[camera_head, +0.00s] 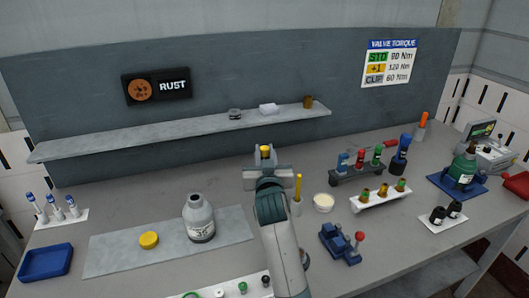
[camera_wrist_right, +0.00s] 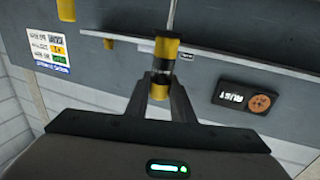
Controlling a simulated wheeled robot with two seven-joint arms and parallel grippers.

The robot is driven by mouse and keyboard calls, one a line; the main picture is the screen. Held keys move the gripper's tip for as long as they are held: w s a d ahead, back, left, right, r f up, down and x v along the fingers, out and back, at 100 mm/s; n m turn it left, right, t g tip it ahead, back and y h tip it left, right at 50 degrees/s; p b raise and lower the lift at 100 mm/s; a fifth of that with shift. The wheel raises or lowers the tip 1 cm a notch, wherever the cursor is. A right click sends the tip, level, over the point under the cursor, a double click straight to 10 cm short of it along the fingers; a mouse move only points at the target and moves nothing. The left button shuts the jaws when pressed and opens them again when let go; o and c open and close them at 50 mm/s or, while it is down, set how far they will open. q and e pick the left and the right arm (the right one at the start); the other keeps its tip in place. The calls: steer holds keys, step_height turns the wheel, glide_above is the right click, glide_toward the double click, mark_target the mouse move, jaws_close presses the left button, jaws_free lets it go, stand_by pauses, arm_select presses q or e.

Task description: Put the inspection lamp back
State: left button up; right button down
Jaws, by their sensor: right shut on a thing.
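My right gripper (camera_head: 265,152) reaches over the middle of the table toward the back wall. It is shut on a short yellow cylinder with a dark band, which looks like the inspection lamp (camera_wrist_right: 165,50). In the right wrist view the fingers of the right gripper (camera_wrist_right: 161,88) close around its lower part, and its yellow top stands clear. In the head view only the lamp's yellow end (camera_head: 265,149) shows between the fingers. My left gripper is not in view.
A wall shelf (camera_head: 180,134) holds small items, including a brown cylinder (camera_head: 308,102). A yellow rod (camera_head: 298,187) stands right of my arm, near a white dish (camera_head: 323,202). A grey bottle (camera_head: 199,219) and yellow lid (camera_head: 149,239) are left. Tube racks (camera_head: 358,177) crowd the right.

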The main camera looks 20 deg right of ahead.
steer(key=shift+f+b, duration=2.2)
steer(key=shift+f, duration=1.45)
steer(key=c, duration=1.5)
jaws_free()
steer(key=shift+o, duration=0.2)
steer(key=shift+r, duration=0.1)
steer(key=shift+r+p, duration=2.85)
steer(key=shift+r, duration=0.15)
steer(key=shift+a, duration=0.15)
